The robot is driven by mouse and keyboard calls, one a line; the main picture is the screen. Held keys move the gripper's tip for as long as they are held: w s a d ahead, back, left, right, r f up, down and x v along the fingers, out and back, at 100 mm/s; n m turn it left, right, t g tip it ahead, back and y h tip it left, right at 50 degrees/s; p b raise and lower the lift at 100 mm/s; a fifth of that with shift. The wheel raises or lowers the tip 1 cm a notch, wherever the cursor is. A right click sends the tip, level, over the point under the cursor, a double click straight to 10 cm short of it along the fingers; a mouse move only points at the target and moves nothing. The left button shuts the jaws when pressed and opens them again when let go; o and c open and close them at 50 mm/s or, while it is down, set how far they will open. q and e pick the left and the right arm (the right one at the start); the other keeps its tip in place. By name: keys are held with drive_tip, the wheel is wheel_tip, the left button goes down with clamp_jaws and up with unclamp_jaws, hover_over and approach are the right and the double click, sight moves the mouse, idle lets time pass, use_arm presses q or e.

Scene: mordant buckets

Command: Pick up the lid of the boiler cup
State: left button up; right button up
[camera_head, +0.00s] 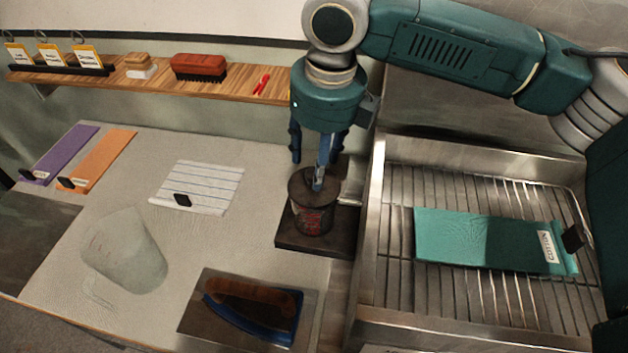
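The boiler cup (312,218) is a dark metal cup with red marking on its side, standing upright on a dark square plate (290,240). Its dark lid (300,186) appears to sit on top. My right gripper (319,184) comes down from above, with its tips at the middle of the lid. The fingers hide the lid's centre, and I cannot tell whether they are closed on its knob. My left gripper is not in view.
A steel tray with a rack (480,295) holds a teal cotton cloth (480,238) on the right. A shelf (110,80) with brushes runs along the back.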

sight(300, 187)
wheel_tip(300, 187, down, 2)
drive_tip(key=shift+w+a+f, duration=0.1)
drive_tip(key=shift+a, duration=0.05)
drive_tip(key=shift+f, duration=0.35)
clamp_jaws()
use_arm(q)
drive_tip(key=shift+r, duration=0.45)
